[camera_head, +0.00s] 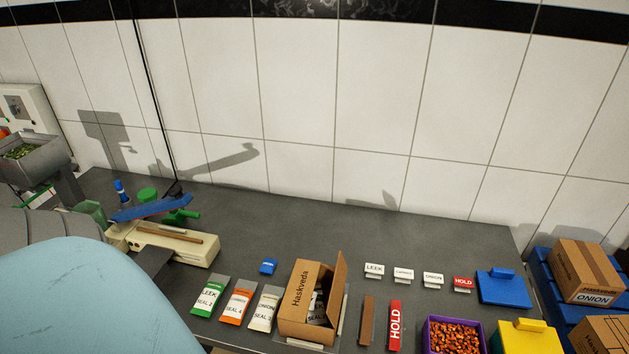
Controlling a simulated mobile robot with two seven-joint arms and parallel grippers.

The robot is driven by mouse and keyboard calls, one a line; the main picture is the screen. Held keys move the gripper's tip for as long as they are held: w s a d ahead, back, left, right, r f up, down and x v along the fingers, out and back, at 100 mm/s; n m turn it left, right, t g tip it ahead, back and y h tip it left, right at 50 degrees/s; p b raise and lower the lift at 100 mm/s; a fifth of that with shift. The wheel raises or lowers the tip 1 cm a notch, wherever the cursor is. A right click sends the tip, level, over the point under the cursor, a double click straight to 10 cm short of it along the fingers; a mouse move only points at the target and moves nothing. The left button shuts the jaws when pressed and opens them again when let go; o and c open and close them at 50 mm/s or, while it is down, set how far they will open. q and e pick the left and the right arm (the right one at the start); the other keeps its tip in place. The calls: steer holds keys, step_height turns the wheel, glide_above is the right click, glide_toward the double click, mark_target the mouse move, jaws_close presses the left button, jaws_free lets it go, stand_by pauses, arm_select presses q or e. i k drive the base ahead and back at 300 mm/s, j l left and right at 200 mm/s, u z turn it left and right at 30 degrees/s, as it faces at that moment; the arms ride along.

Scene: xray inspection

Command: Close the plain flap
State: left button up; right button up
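A brown cardboard carton (303,328) stands open near the front middle of the counter in the head view. A panel printed "Haskveda" (302,287) rises on its left side. A plain flap (339,285) stands up on its right side, leaning slightly. White packets (317,308) show inside the carton between them. Neither of my grippers is in view, so nothing shows touching the flap.
Left of the carton lie labelled pouches (265,310) and a sealer (165,243). To its right are a brown strip (366,320), a red HOLD strip (395,325), label cards (404,275) and a purple bin (428,322). The counter behind the carton is clear.

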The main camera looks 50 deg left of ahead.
mark_target(335, 296)
steer(key=k+j, duration=0.15)
steer(key=j, duration=0.2)
steer(key=k+j, duration=0.35)
steer(key=j, duration=0.3)
steer(key=z, duration=0.05)
